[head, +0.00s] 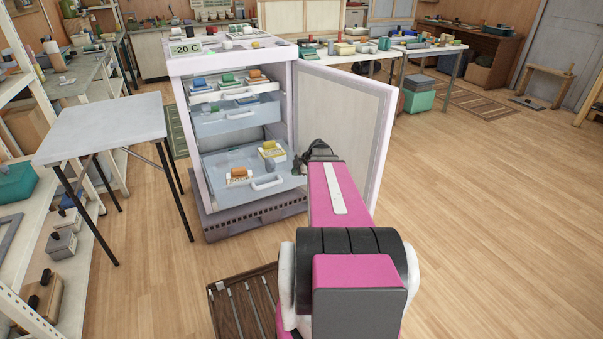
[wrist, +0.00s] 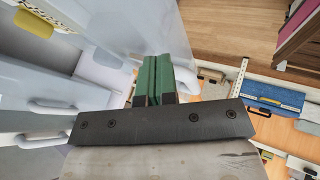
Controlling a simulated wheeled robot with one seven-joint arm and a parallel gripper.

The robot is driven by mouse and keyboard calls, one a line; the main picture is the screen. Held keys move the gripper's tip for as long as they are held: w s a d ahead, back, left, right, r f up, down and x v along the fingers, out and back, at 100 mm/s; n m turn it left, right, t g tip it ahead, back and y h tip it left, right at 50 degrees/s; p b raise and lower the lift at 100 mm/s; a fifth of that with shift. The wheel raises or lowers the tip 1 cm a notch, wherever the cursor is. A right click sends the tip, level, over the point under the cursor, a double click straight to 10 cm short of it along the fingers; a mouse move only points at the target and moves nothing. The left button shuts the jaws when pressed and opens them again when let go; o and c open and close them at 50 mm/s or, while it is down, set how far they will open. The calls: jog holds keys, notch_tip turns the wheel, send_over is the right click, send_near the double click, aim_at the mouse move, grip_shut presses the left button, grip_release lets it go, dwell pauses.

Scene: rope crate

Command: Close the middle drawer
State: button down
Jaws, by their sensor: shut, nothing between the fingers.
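A white freezer (head: 297,110) stands with its door open to the right. Its upper drawers, one with a pale blue front (head: 236,119), sit nearly inside. A pale blue see-through drawer (head: 240,201) below them is pulled well out and holds an orange-topped and a yellow-topped item. Whether it is the middle drawer I cannot tell, as it hides what lies below. My gripper (head: 301,166) is at the right of this drawer, between it and the door. In the wrist view its green fingers (wrist: 153,82) are together and empty. Contact with the drawer is unclear.
The freezer door (head: 347,120) stands open close to the right of my arm. A grey folding table (head: 105,127) stands left of the freezer. The wooden floor at right is clear.

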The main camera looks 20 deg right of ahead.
aim_at(267, 142)
jog(key=shift+w, duration=0.75)
jog(key=shift+w, duration=0.1)
jog(key=w, duration=2)
jog(key=w+a, duration=0.1)
jog(key=w, duration=0.9)
jog(key=shift+w, duration=0.25)
